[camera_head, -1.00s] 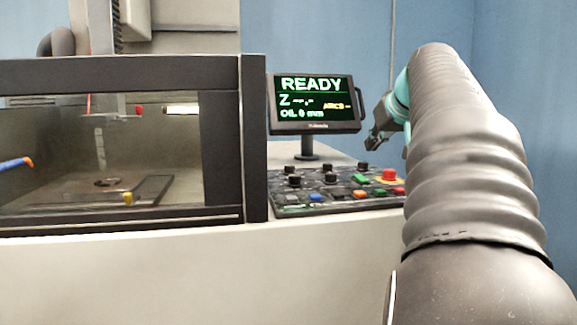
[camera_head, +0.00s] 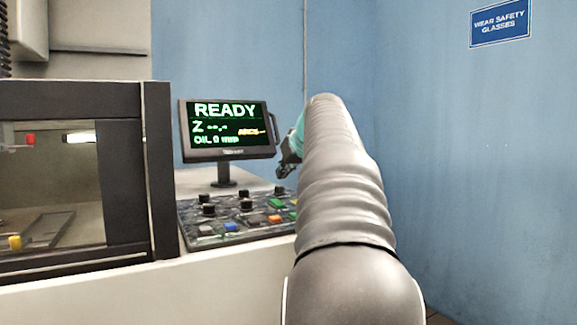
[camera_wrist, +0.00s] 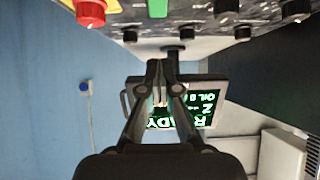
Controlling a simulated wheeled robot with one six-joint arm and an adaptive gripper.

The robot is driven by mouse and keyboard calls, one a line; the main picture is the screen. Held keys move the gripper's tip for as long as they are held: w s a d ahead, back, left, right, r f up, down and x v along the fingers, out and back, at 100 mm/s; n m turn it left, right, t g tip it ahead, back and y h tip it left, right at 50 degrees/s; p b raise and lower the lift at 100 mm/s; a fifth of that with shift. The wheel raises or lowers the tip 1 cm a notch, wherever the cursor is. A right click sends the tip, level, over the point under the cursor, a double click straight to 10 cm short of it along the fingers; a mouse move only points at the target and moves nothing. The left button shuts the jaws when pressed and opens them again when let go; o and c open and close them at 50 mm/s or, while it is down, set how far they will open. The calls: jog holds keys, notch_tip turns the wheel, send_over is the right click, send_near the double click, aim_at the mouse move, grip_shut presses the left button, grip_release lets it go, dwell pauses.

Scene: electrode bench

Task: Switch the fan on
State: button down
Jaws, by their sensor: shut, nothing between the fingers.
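No fan can be made out in either view. The control panel (camera_head: 240,222) carries black knobs and colored buttons, including a blue button (camera_head: 231,227) and an orange button (camera_head: 275,219). My arm hides its right end in the head view. The wrist view, upside down, shows a red button (camera_wrist: 90,12), a green button (camera_wrist: 157,8) and several black knobs along the top. My gripper (camera_head: 284,168) is beside the monitor's right side, above the panel. In the wrist view my gripper (camera_wrist: 162,64) is shut and empty, with its fingers in front of the monitor.
The monitor (camera_head: 227,128) reads READY on a stand behind the panel. A dark-framed glass enclosure (camera_head: 155,170) stands at left. A blue wall (camera_head: 450,150) with a safety-glasses sign (camera_head: 499,22) is at right. A small wall fitting (camera_wrist: 84,88) with a cable shows in the wrist view.

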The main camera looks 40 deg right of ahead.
aim_at(276, 201)
jog(key=x, duration=0.3)
jog(key=shift+w+f, duration=0.2)
jog(key=shift+w, duration=0.05)
jog(key=f, duration=0.3)
jog(key=shift+w+f, duration=0.1)
jog(key=shift+w, duration=0.25)
jog(key=shift+w+d+f+b, duration=0.1)
jog(key=shift+f+b, duration=0.2)
jog(key=shift+f, duration=0.2)
jog(key=shift+w+f, duration=0.15)
jog(key=shift+f, duration=0.2)
jog(key=shift+w, duration=0.1)
jog(key=shift+w+d+r+p, duration=0.1)
jog(key=shift+w+d+p, duration=0.1)
jog(key=shift+w, duration=0.15)
jog(key=shift+w+d+r+p, duration=0.1)
jog(key=shift+w+p, duration=0.1)
jog(key=shift+w, duration=0.15)
